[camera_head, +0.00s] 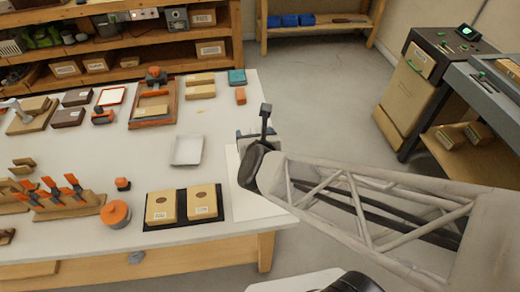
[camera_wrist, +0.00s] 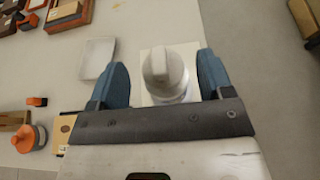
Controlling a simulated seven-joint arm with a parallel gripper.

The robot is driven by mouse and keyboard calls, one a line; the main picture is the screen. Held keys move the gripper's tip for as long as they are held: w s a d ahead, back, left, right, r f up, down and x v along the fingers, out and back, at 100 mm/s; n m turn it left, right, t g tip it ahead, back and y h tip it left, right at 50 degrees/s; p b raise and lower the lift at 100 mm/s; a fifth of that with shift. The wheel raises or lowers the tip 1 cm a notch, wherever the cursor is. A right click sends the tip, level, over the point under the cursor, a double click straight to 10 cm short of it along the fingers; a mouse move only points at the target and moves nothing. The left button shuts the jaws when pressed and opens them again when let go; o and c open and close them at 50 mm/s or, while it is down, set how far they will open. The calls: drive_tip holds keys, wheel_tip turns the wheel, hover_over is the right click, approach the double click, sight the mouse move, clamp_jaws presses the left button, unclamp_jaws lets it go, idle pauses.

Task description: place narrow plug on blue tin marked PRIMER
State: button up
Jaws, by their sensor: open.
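My gripper (camera_head: 258,138) is over the right end of the white bench. In the wrist view my gripper (camera_wrist: 162,62) has its two blue fingers wide apart. A pale grey rounded piece with a raised ridge (camera_wrist: 160,66) shows between them, above a white sheet; I cannot tell whether it is the narrow plug. The fingers appear clear of its sides. It is hidden behind my gripper in the head view. No tin marked PRIMER can be made out.
A white tray (camera_head: 187,150) lies left of my gripper. Two tan boxes on a black mat (camera_head: 147,224) and an orange round-topped piece (camera_head: 116,213) are near the front edge. Wooden racks and boxes fill the left. Bare bench (camera_head: 215,110) lies behind the tray.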

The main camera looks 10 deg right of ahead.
drive_tip(key=v, duration=0.8)
drive_tip(key=shift+s+r, duration=0.15)
drive_tip(key=shift+s, duration=0.2)
drive_tip(key=shift+r, duration=0.1)
idle(0.3)
wheel_tip(320, 180, up, 6)
drive_tip(key=n+g+y, duration=0.4)
drive_tip(key=n, duration=1.4)
drive_tip(key=s+d+r+n+g+h, duration=0.2)
drive_tip(key=d+n, duration=0.3)
drive_tip(key=n, duration=0.4)
drive_tip(key=s+d+r+n+g+h, duration=0.2)
drive_tip(key=s+d+n+g, duration=0.2)
drive_tip(key=n, duration=0.4)
drive_tip(key=shift+d+r+n+g, duration=0.4)
drive_tip(key=shift+d+g, duration=0.1)
drive_tip(key=shift+d, duration=0.4)
